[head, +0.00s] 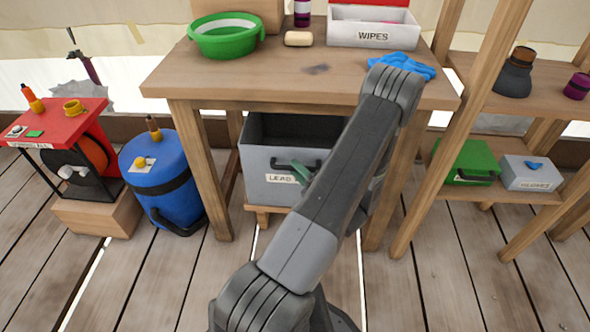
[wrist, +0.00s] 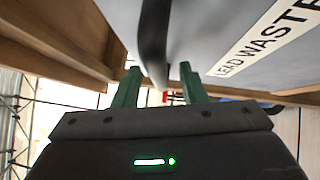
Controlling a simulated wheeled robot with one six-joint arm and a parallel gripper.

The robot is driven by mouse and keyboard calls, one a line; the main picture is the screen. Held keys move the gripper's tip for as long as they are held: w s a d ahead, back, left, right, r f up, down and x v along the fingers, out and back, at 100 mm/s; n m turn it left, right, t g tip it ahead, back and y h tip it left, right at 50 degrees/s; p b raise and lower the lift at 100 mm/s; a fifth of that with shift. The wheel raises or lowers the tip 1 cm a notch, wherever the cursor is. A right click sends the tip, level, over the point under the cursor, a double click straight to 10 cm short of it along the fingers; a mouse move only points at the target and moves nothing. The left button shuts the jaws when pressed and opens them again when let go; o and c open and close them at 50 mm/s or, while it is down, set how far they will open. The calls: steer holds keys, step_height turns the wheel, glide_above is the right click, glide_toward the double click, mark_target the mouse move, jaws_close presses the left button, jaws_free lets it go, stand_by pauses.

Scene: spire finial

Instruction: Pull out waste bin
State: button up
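The waste bin (head: 258,163) is an open-topped grey box labelled "LEAD WASTE", standing under the wooden workbench on a low wooden support. Its dark handle (head: 282,164) is on the front face, and the right part of the bin is hidden behind my arm. In the wrist view the grey front and label of the bin (wrist: 225,40) fill the upper right. My gripper (wrist: 160,84) has green fingers spread apart at the bin's front. The black handle (wrist: 153,38) reaches down between the fingertips, with gaps visible on both sides. One green finger shows in the head view by the handle.
The workbench (head: 250,85) stands over the bin, with its front legs on either side. A blue drum (head: 150,185) and a red-topped cart (head: 60,122) stand left. A wooden shelf (head: 508,104) with boxes stands right. The plank floor before the bin is clear apart from my arm.

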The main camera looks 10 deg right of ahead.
steer(key=shift+x, duration=0.8)
steer(key=shift+c, duration=0.5)
jaws_close()
steer(key=shift+s, duration=0.1)
